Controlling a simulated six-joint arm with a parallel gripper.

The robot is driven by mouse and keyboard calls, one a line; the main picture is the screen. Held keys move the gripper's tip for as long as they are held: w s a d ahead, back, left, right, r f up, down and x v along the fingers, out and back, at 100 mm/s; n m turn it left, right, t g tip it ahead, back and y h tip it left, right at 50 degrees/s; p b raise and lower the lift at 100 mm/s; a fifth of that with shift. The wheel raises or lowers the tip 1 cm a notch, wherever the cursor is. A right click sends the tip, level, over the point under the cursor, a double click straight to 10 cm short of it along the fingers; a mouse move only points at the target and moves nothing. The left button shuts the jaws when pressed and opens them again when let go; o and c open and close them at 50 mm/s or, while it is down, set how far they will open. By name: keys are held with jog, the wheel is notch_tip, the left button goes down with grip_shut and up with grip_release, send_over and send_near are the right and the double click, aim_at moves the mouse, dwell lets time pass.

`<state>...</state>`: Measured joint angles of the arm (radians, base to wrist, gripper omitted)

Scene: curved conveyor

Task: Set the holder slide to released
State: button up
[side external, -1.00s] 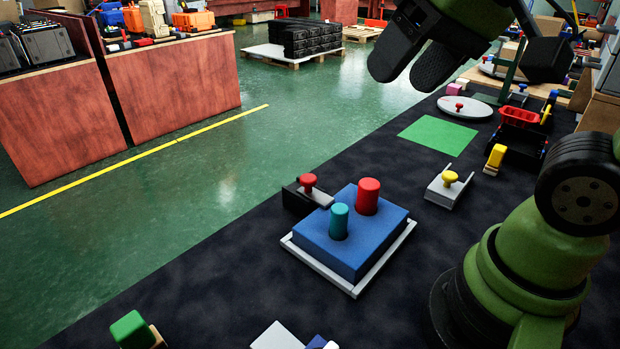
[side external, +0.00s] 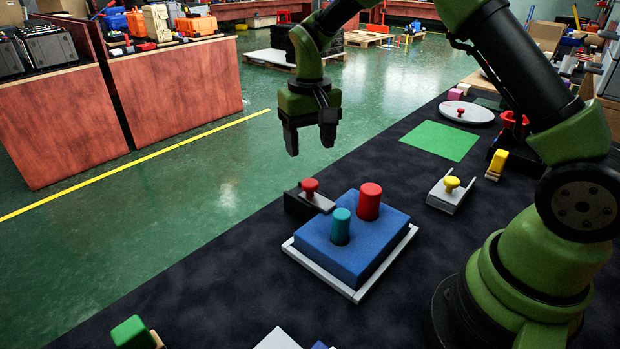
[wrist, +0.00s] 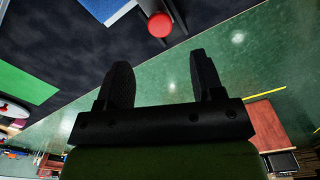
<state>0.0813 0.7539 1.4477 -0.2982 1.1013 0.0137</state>
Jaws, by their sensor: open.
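A black slide piece with a red knob (side external: 310,188) sits against the far-left edge of a blue block (side external: 335,255). The block lies on a light grey plate (side external: 355,295) and has a teal peg (side external: 340,226) and a red peg (side external: 369,201) standing in it. A grey channel with a yellow knob (side external: 451,184) stands apart to the right. My gripper (side external: 309,140) is open and empty, pointing down, above and beyond the red knob. In the wrist view, the red knob (wrist: 160,24) is just beyond my open fingers (wrist: 162,78).
A green square (side external: 438,140) and a round white plate with a small red knob (side external: 467,112) lie farther along the dark table. A yellow piece (side external: 497,160) stands at the right. A green block (side external: 131,333) is at the front left. The air around my gripper is clear.

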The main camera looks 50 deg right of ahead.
aim_at(310, 182)
notch_tip(310, 182, down, 8)
jog(key=shift+f, duration=0.25)
grip_shut()
jog(key=shift+w, duration=1.7)
grip_release()
